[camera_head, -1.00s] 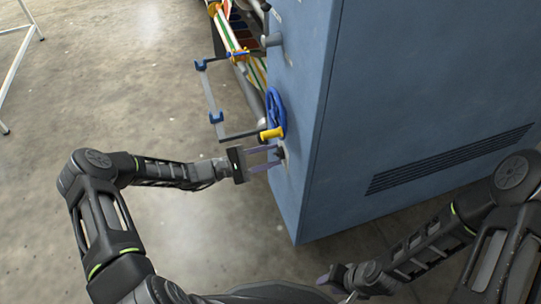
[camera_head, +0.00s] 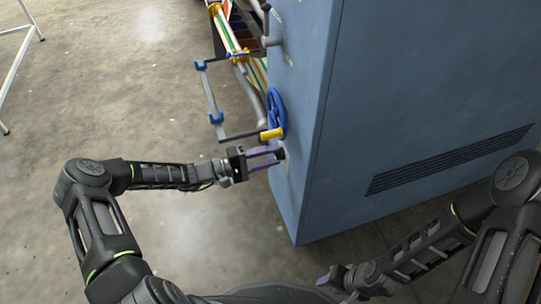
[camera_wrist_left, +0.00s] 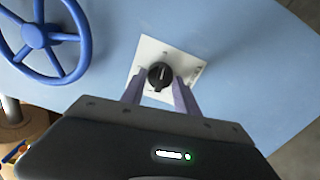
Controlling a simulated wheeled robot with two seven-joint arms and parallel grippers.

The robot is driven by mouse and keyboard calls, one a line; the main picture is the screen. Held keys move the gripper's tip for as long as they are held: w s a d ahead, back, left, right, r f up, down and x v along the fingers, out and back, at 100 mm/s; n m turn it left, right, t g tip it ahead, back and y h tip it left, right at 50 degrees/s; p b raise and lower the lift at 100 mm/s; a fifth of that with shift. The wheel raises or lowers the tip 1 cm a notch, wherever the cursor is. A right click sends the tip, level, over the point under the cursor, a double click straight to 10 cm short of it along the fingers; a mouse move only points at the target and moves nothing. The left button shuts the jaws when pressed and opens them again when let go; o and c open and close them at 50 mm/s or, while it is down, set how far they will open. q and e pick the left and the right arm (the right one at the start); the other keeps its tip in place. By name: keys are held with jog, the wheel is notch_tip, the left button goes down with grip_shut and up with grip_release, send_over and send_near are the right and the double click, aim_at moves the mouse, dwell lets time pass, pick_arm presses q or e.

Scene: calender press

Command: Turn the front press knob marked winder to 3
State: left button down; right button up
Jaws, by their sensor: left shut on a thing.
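The winder knob (camera_wrist_left: 160,76) is a black dial with a pale pointer line on a white plate (camera_wrist_left: 150,50), on the blue press face. In the left wrist view its pointer stands about upright in the picture; the plate's marks are too small to read. My left gripper (camera_wrist_left: 160,92) has its two purple fingers shut on the knob, one on each side. In the head view my left gripper (camera_head: 268,158) reaches the press face from the left, below the blue handwheel. My right gripper (camera_head: 334,278) is low in front of the press, away from it; its fingers are too small to judge.
The press cabinet (camera_head: 400,90) fills the right. Open concrete floor lies to the left.

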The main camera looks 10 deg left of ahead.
pick_arm(q)
jog(key=shift+f, duration=0.1)
jog(key=c, duration=0.9)
grip_release()
jog(key=p+v, duration=0.1)
jog(key=v, duration=0.6)
jog(key=shift+s+a+p, duration=0.25)
jog(key=shift+a+p, duration=0.05)
jog(key=shift+a, duration=0.05)
jog(key=shift+d, duration=0.1)
